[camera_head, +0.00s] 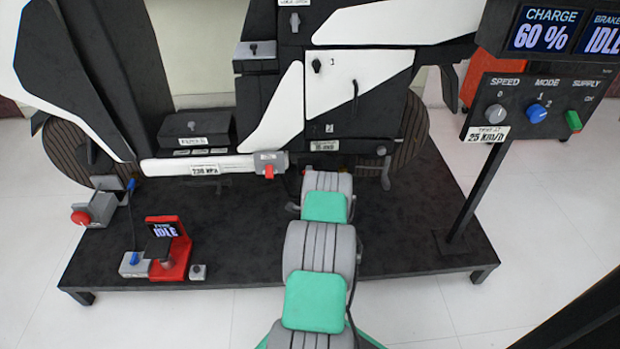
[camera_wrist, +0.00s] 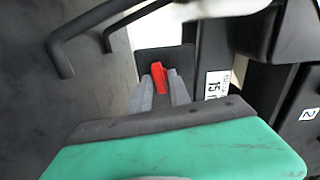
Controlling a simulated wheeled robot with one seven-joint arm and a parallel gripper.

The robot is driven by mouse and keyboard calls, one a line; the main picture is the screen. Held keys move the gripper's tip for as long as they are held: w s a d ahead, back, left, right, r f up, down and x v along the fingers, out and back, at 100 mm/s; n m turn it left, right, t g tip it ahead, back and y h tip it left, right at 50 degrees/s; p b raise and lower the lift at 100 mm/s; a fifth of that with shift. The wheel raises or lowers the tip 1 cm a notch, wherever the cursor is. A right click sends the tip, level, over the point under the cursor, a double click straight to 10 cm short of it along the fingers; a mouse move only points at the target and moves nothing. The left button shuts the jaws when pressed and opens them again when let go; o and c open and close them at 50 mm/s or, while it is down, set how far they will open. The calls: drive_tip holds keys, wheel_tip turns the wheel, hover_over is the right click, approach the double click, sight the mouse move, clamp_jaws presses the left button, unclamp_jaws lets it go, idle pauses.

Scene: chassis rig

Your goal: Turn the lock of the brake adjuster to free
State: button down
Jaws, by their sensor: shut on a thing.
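A small red lever (camera_wrist: 159,77) stands in front of a dark plate (camera_wrist: 172,58) in the wrist view. It looks like the lock of the brake adjuster. My gripper (camera_wrist: 161,88) has its two grey fingers on either side of the lever and is shut on it. The lever leans slightly from upright. In the head view my arm reaches to the lower middle of the machine and hides the fingertips and most of the lever. A white label (camera_wrist: 216,84) starting with "15" is right of the lever.
A dark bent handle (camera_wrist: 85,32) is at upper left of the wrist view. In the head view, a grey clamp with a red tab (camera_head: 269,170) is left of my arm. A control panel (camera_head: 527,108) stands at right. A red "IDLE" stand (camera_head: 178,262) is at left.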

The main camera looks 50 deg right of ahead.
drive_tip(key=shift+m, duration=0.6)
drive_tip(key=c, duration=1.4)
unclamp_jaws()
drive_tip(key=shift+c, duration=0.2)
drive_tip(key=p+v, duration=0.1)
drive_tip(key=v, duration=0.6)
drive_tip(key=shift+s+a, duration=0.25)
drive_tip(key=shift+s, duration=0.05)
